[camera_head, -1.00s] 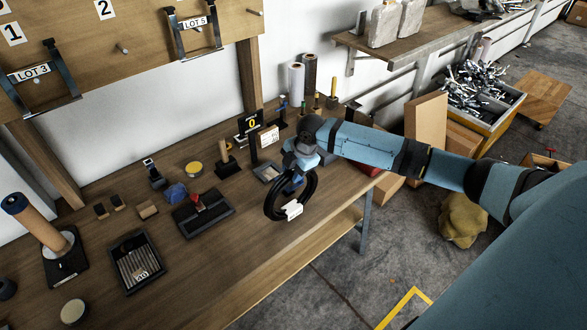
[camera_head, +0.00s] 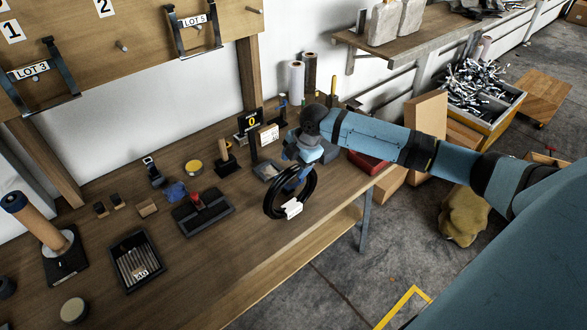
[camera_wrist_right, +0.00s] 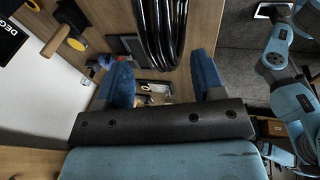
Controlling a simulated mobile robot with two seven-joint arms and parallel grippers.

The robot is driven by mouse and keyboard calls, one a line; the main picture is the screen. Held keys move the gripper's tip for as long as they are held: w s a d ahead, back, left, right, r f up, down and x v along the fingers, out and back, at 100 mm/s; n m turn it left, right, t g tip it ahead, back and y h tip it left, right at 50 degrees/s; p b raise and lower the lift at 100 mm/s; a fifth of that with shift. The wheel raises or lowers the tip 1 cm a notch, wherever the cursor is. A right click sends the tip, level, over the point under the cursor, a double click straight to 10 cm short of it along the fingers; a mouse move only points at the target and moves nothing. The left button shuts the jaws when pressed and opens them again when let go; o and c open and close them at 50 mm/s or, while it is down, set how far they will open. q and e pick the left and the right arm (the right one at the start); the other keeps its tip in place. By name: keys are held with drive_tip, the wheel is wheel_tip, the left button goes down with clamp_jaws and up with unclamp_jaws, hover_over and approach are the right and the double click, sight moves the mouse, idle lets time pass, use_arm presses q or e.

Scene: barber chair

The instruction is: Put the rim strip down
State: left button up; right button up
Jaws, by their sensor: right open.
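The rim strip, a coiled black loop (camera_head: 270,200) with a white tag (camera_head: 292,209), shows near the front edge of the workbench (camera_head: 235,262). My right gripper (camera_head: 298,174) is just above and behind the loop, which partly hides it. In the right wrist view, the strip's several black strands (camera_wrist_right: 163,35) pass beyond the blue fingertips. The right gripper's fingers (camera_wrist_right: 163,80) are spread apart there, with no strand clearly pinched. I cannot tell whether the loop rests fully on the bench. My left gripper is out of view.
A black tray of rods (camera_head: 137,262), a dark tray with a red-handled tool (camera_head: 203,215) and a blue item (camera_head: 175,192) lie left of the loop. A display reading 0 (camera_head: 250,121) stands behind. Bare bench lies along the front left of the loop.

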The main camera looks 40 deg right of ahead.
drive_tip(key=v, duration=0.9)
drive_tip(key=s+a+f+m+t+y, duration=0.1)
drive_tip(key=s+a+f+m+t, duration=0.15)
drive_tip(key=a+f, duration=0.5)
drive_tip(key=s+a+f+m+t+y, duration=0.1)
drive_tip(key=s+a+f+m+y, duration=0.2)
drive_tip(key=a+f, duration=0.4)
drive_tip(key=s+a+f+m+t+h, duration=0.1)
drive_tip(key=s+a+f+m, duration=0.1)
drive_tip(key=s, duration=0.4)
drive_tip(key=s+a+f+m+t+h, duration=0.1)
drive_tip(key=s+f+m+t, duration=0.1)
drive_tip(key=s+f+m, duration=0.2)
drive_tip(key=s+a+f+m+t, duration=0.1)
drive_tip(key=s+a+f+m, duration=0.1)
drive_tip(key=s, duration=0.7)
drive_tip(key=shift+a+f+m+t+h+b, duration=0.4)
drive_tip(key=shift+f+m, duration=0.25)
drive_tip(key=shift+m, duration=0.6)
drive_tip(key=shift+d, duration=0.1)
